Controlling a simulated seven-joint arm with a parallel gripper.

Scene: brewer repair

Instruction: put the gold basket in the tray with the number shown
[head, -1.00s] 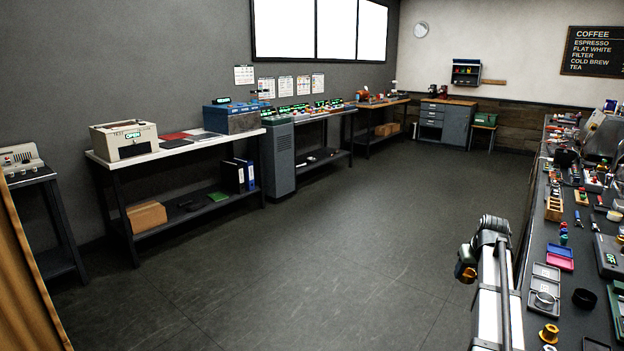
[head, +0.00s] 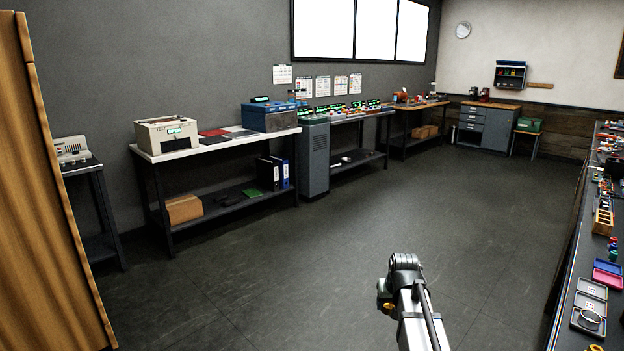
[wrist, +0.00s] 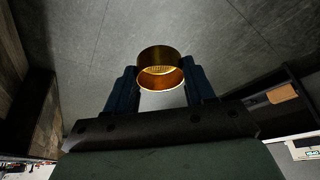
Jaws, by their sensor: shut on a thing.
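The gold basket (wrist: 160,76) is a short, round, gold-coloured cup with a perforated bottom, seen in the wrist view. My gripper (wrist: 160,85) is shut on it, with a dark blue finger on each side. The floor shows behind it, so it is held in the air. In the head view the end of my arm is low at the middle right, and the basket itself is hard to make out there. Trays lie on the right-hand counter; small grey trays (head: 590,290) are at its near end, and any numbers on them are too small to read.
A white-topped bench (head: 220,140) with a cream box (head: 167,135) and a blue box (head: 268,118) stands along the left wall. A grey cabinet (head: 315,160) stands beside it. A wooden panel (head: 50,200) is close at left. The middle floor (head: 330,250) is clear.

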